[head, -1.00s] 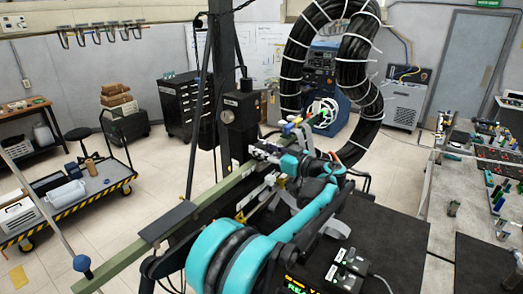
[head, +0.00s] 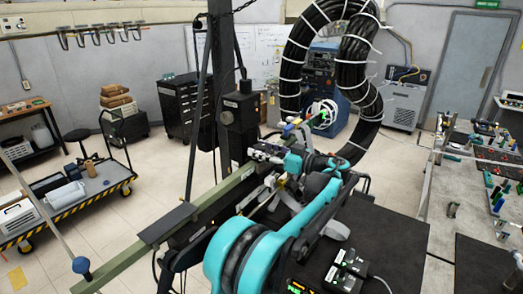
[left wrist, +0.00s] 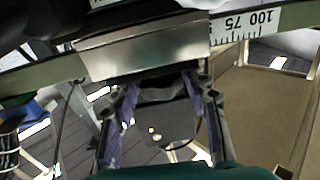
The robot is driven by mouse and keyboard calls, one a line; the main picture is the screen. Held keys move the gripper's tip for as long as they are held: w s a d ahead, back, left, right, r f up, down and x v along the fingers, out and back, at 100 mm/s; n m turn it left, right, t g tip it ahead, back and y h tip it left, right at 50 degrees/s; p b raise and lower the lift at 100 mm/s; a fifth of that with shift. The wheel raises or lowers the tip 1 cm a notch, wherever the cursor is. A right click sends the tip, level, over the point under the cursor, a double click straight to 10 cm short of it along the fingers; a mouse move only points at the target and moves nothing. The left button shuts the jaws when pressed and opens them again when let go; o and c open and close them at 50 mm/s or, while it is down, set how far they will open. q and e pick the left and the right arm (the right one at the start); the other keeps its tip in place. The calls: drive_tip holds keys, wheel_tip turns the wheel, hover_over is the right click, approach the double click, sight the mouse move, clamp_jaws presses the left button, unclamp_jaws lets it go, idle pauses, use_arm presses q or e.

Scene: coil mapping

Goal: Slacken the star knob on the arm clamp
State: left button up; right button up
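The graduated beam (head: 165,220) runs diagonally in front of the dark upright mast (head: 222,60). In the left wrist view the beam's scale (left wrist: 243,22) shows beside a bright metal clamp block (left wrist: 145,50). A dark, rounded part (left wrist: 163,88) sits just below the block, between my fingers; it may be the star knob, but its lobes are not clear. My left gripper (left wrist: 162,100) is open, with a purple-padded finger on each side of that part. I cannot tell whether they touch it. In the head view my teal arm hides much of the clamp. My right gripper is not in view.
A thick black hose bundle (head: 360,75) arches behind the arm. A cart with striped edges (head: 105,190) stands at the left, with clear floor near it. A cluttered workbench (head: 440,190) stands at the right. A black box (head: 238,108) is fixed to the mast.

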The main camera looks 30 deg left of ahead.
use_arm(q)
drive_tip(key=d, duration=1.2)
